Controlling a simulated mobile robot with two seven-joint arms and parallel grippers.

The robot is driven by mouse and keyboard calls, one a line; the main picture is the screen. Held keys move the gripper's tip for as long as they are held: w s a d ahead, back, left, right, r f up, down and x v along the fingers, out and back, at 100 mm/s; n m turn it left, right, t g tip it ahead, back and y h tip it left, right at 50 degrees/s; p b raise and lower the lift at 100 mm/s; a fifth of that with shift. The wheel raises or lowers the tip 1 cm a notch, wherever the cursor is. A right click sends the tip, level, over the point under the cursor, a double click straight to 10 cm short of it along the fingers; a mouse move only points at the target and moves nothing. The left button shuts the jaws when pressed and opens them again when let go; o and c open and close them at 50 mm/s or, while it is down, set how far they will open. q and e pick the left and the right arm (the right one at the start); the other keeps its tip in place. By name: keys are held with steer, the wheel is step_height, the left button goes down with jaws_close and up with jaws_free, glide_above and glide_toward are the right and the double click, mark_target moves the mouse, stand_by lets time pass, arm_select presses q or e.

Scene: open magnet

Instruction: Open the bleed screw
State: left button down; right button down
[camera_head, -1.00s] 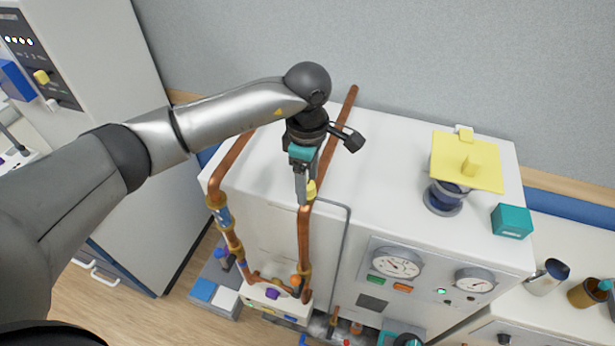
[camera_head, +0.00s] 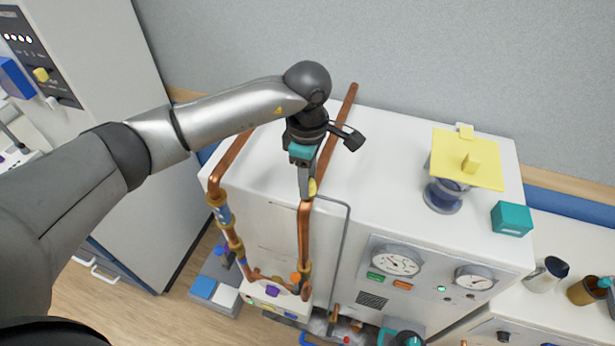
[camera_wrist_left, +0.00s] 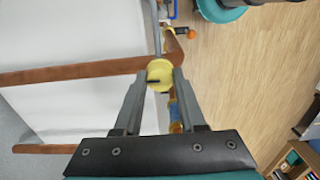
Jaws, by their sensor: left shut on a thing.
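The bleed screw is a small yellow knob (camera_head: 312,187) at the top bend of the right-hand copper pipe (camera_head: 304,235). In the left wrist view the yellow knob (camera_wrist_left: 160,73) shows a dark slot and sits between my two fingertips. My left gripper (camera_head: 308,186) comes down on it from above and is shut on it. The fingers partly hide the knob in the head view. My right gripper is not in view.
The white cabinet (camera_head: 400,135) carries gauges (camera_head: 396,262) on its front. A thin grey tube (camera_head: 349,240) runs close to the right of the pipe. A yellow plate (camera_head: 450,150) and a teal box (camera_head: 511,218) are on top at right.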

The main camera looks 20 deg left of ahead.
arm_select(q)
steer(key=shift+n, duration=0.3)
steer(key=n+b, duration=0.2)
steer(key=shift+n, duration=0.4)
steer(key=n+b, duration=0.1)
steer(key=n, duration=0.3)
steer(key=shift+b, duration=0.4)
steer(key=n+b, duration=0.1)
steer(key=n, duration=0.4)
steer(key=shift+n+b, duration=0.75)
steer(key=shift+n, duration=1.55)
steer(key=shift+c, duration=2.4)
jaws_free()
